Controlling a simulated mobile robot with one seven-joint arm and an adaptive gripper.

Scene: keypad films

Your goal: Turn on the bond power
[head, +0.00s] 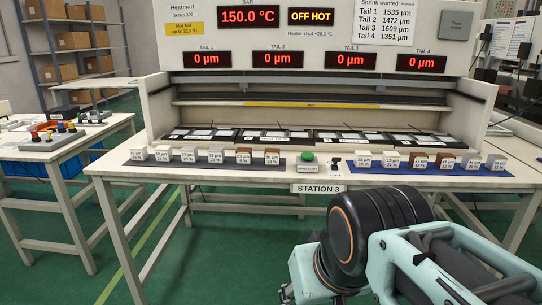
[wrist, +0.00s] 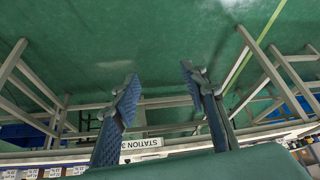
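The Station 3 bench (head: 230,189) carries a heat-bar machine (head: 164,108). Its bar display (head: 249,16) reads 150.0 °C, and the display beside it (head: 311,17) reads OFF HOT. A green round button (head: 307,157) sits on a small labelled box at the bench's front middle. A small black-and-white switch-like part (head: 336,162) is just right of it; its label is too small to read. No control is legibly marked bond power. My gripper (wrist: 158,78) is open and empty in the wrist view, with the green floor between its blue fingers.
Rows of small labelled blocks (head: 188,154) stand left and right of the button, the right row on a blue mat (head: 352,169). The Station 3 sign (head: 318,188) hangs on the front edge. A side table (head: 62,150) stands left. Floor before the bench is clear.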

